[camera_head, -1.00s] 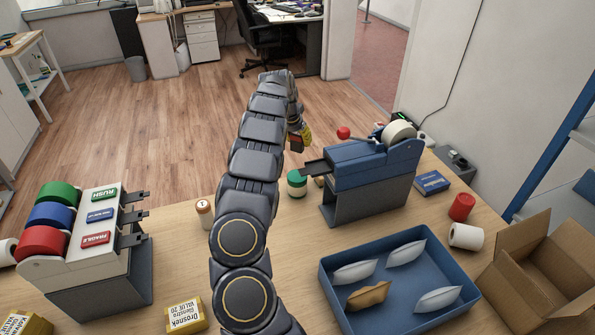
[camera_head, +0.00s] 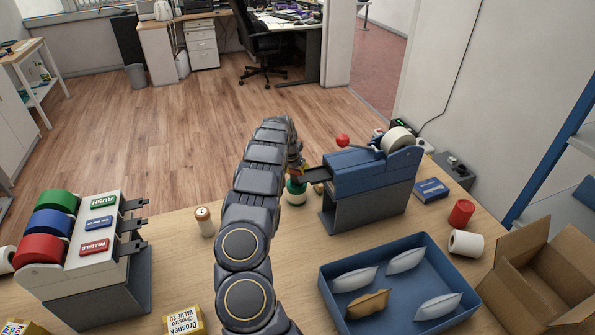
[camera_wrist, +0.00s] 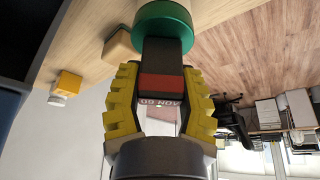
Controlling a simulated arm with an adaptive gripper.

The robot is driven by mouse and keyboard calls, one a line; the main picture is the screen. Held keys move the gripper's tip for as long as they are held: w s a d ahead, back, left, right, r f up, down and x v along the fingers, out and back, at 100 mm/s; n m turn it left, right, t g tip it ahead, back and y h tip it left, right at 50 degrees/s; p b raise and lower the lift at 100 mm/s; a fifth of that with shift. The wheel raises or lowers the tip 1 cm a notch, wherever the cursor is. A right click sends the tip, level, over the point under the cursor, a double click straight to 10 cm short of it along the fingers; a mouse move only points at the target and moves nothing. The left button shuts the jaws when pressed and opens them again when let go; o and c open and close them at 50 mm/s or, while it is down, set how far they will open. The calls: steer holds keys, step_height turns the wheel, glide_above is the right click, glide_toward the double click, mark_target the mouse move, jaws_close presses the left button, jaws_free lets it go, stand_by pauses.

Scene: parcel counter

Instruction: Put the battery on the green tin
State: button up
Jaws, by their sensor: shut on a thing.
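The battery (camera_wrist: 161,87), a dark block with a red band, is held between the yellow fingers of my gripper (camera_wrist: 161,76) in the wrist view. The green tin (camera_wrist: 163,20) is right at the battery's far end there; I cannot tell whether they touch. In the head view the green tin (camera_head: 296,190) stands on the counter left of the blue machine, partly hidden by my arm. My gripper (camera_head: 297,168) is just above it, mostly hidden behind my arm, and the battery cannot be made out clearly there.
The blue tape machine (camera_head: 368,175) stands close right of the tin. A blue tray (camera_head: 330,277) with several pouches is nearer. A label dispenser (camera_head: 98,265) is at left, with a small cream jar (camera_head: 205,222) beside it. An open carton (camera_head: 535,275) is at right.

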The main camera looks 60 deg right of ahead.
steer(key=o, duration=1)
steer(key=v, duration=1.2)
steer(key=shift+a+r, duration=0.1)
